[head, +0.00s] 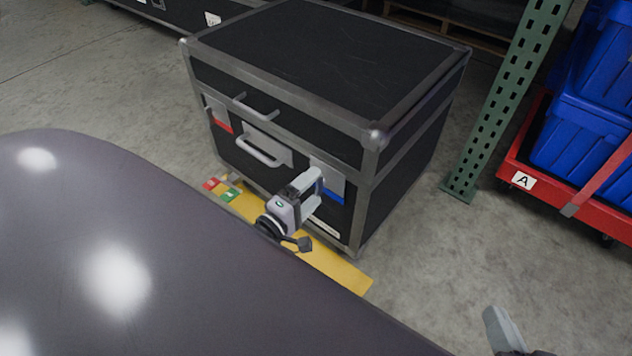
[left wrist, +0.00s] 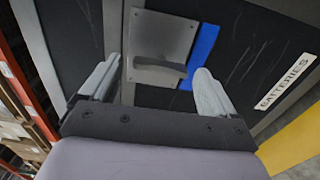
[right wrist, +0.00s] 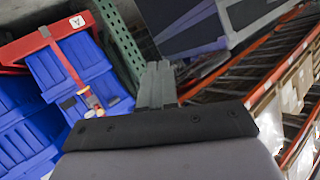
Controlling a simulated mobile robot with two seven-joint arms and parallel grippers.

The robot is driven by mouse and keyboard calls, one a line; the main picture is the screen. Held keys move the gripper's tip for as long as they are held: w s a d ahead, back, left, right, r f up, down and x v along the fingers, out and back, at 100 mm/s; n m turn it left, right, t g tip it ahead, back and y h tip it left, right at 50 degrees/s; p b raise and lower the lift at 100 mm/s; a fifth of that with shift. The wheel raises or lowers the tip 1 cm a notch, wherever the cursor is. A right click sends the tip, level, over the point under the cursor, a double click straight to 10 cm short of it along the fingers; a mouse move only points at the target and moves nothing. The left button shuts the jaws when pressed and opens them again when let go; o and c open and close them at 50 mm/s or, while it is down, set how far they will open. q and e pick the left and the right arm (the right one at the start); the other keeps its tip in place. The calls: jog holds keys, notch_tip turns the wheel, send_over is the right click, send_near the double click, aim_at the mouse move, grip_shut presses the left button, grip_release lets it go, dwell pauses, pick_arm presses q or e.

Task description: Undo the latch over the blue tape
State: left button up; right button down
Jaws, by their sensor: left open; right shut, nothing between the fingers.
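The black case (head: 300,45) has silver edges and two grey front latches. The right-hand latch (head: 331,180) has blue tape (head: 334,198) showing at its lower edge. My left gripper (head: 316,183) is in front of this latch, fingers open. In the left wrist view the latch plate (left wrist: 163,38) with its projecting lip (left wrist: 158,68) lies between the two fingers, and the blue tape (left wrist: 206,45) runs beside it. I cannot tell whether the fingers touch it. My right gripper (head: 497,322) is shut and empty, away from the case; its fingers (right wrist: 157,85) are together.
The left-hand latch (head: 214,108) has red tape (head: 222,126); a handle (head: 263,150) sits between the latches. A yellow floor strip (head: 335,268) lies before the case. A green post (head: 500,110) and a red cart (head: 560,200) with blue totes (head: 580,130) stand right.

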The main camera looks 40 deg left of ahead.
pick_arm(q)
jog(key=shift+s+a+p, duration=0.2)
jog(key=shift+s+p, duration=0.25)
jog(key=shift+s, duration=1.95)
